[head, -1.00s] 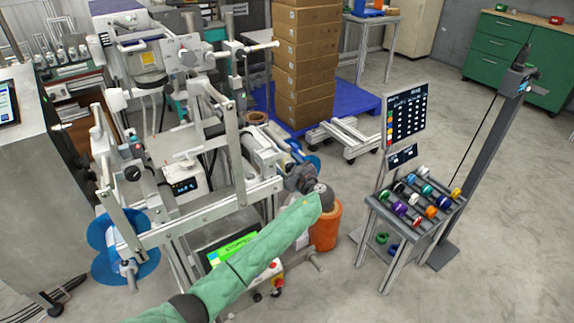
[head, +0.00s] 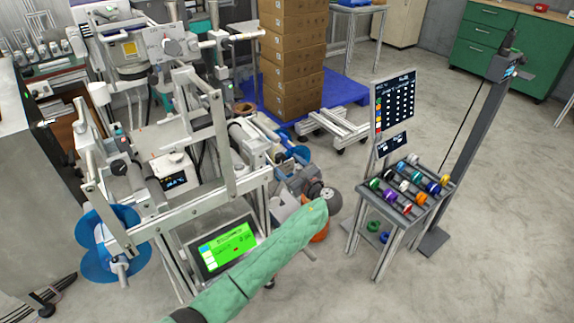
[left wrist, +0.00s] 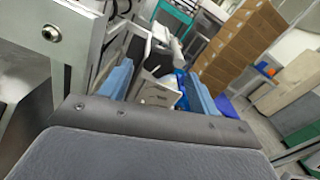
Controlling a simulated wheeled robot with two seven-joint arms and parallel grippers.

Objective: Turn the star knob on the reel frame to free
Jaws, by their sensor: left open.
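The reel frame (head: 222,130), a pale metal frame, stands at the left of the head view. A blue reel (head: 88,262) sits at its lower left, and another blue disc (head: 299,153) shows at its far right side. A dark knob (head: 118,168) is on its left upright; I cannot tell whether it is the star knob. My left arm in a green sleeve reaches across the front. My left gripper (head: 288,160) is beside the frame's right end, partly hidden. In the left wrist view its blue fingers (left wrist: 160,72) are apart, with white and blue parts beyond them.
A lit green screen (head: 230,245) sits low on the machine, near my arm. An orange bucket (head: 320,236) is mostly hidden behind my wrist. A rack of coloured spools (head: 377,209) stands right, stacked boxes (head: 292,60) behind.

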